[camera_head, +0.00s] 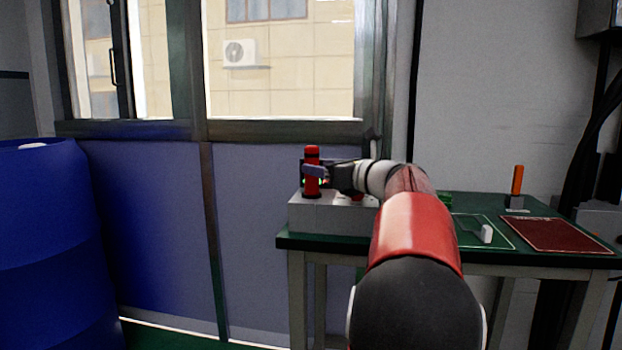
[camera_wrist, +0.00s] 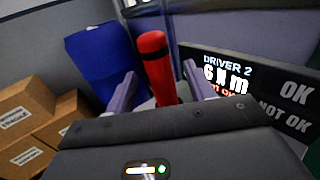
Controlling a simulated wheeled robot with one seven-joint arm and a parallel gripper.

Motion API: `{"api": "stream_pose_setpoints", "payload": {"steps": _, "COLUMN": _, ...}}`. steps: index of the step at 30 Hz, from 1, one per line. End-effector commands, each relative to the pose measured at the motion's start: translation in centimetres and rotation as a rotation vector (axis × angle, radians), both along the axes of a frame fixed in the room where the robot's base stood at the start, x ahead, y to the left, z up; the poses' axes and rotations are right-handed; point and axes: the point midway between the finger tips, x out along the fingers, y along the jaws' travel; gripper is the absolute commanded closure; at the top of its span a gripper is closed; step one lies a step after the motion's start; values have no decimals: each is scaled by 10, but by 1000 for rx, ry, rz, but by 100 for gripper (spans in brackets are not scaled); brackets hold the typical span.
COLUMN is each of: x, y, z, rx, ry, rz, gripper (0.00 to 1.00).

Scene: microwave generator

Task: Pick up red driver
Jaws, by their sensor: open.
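The red driver (camera_head: 312,156) stands upright on a light grey box (camera_head: 330,220) at the left end of the green table. In the wrist view the driver (camera_wrist: 153,45) shows as a red cylinder with a dark band, between my two purple-grey fingers. My gripper (camera_head: 315,172) is open at the driver, and part of the driver is hidden behind a finger. In the wrist view my gripper (camera_wrist: 159,75) has visible space at both sides of the driver. The lower end of the driver is hidden by my gripper body.
A display panel (camera_wrist: 228,78) reading "DRIVER 2, 6 Nm" stands right of the driver. An orange-handled tool (camera_head: 517,180), a white block (camera_head: 487,233) and a red mat (camera_head: 556,235) are on the table's right. A blue barrel (camera_head: 50,230) stands left. Cardboard boxes (camera_wrist: 30,110) show at left.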

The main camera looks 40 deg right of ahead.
Motion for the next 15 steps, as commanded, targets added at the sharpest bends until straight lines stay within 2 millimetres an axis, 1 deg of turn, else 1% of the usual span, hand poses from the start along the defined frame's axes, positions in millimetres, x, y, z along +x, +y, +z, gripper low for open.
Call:
{"api": "stream_pose_setpoints", "payload": {"steps": 1, "x": 10, "y": 2, "z": -1, "rx": 0, "ry": 0, "rz": 3, "gripper": 46}}
{"api": "stream_pose_setpoints", "payload": {"steps": 3, "x": 20, "y": 3, "z": -1, "rx": 0, "ry": 1, "rz": 3, "gripper": 46}}
{"api": "stream_pose_setpoints", "payload": {"steps": 6, "x": 30, "y": 4, "z": -1, "rx": -1, "ry": 1, "rz": 2, "gripper": 46}}
{"api": "stream_pose_setpoints", "payload": {"steps": 9, "x": 33, "y": 5, "z": -1, "rx": -1, "ry": 1, "rz": 0, "gripper": 46}}
{"api": "stream_pose_setpoints", "payload": {"steps": 14, "x": 33, "y": 5, "z": -1, "rx": -2, "ry": 2, "rz": 1, "gripper": 46}}
{"api": "stream_pose_setpoints", "payload": {"steps": 15, "x": 33, "y": 5, "z": -1, "rx": -2, "ry": 2, "rz": 1, "gripper": 49}}
